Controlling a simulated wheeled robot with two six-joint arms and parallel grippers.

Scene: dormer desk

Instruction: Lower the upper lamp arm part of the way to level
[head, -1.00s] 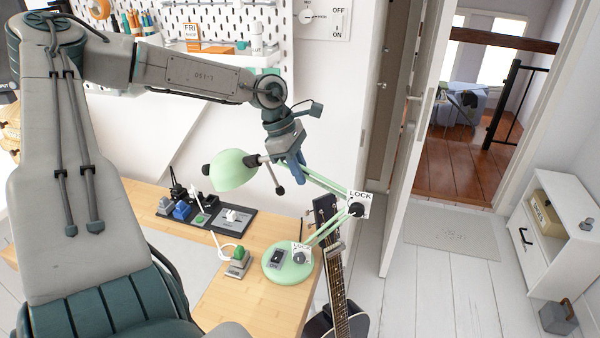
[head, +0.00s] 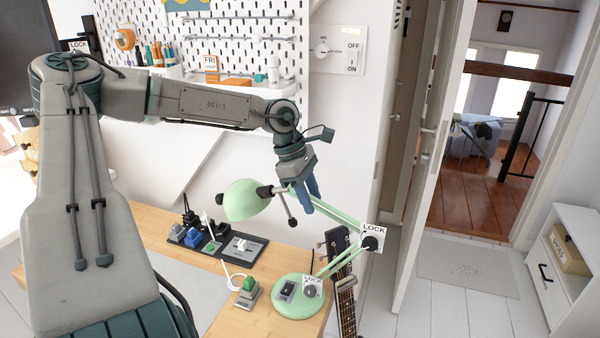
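The green desk lamp stands on the wooden desk on its round base (head: 285,293). Its lamp head (head: 245,200) is at the left end of the upper lamp arm (head: 345,215). The upper arm slopes down to the right to an elbow with a black knob (head: 370,243) and a LOCK tag. The lower arm runs from the elbow down to the base, where another knob has a LOCK tag. My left gripper (head: 309,200) has its blue fingers at the upper arm, close to the lamp head. I cannot tell whether they grip it. My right gripper is out of view.
A guitar (head: 343,290) leans by the desk's right end, close behind the lamp. A small device with a green button (head: 248,285) and a dark tray (head: 192,236) with switches sit left of the lamp. A pegboard wall is behind; open floor lies right.

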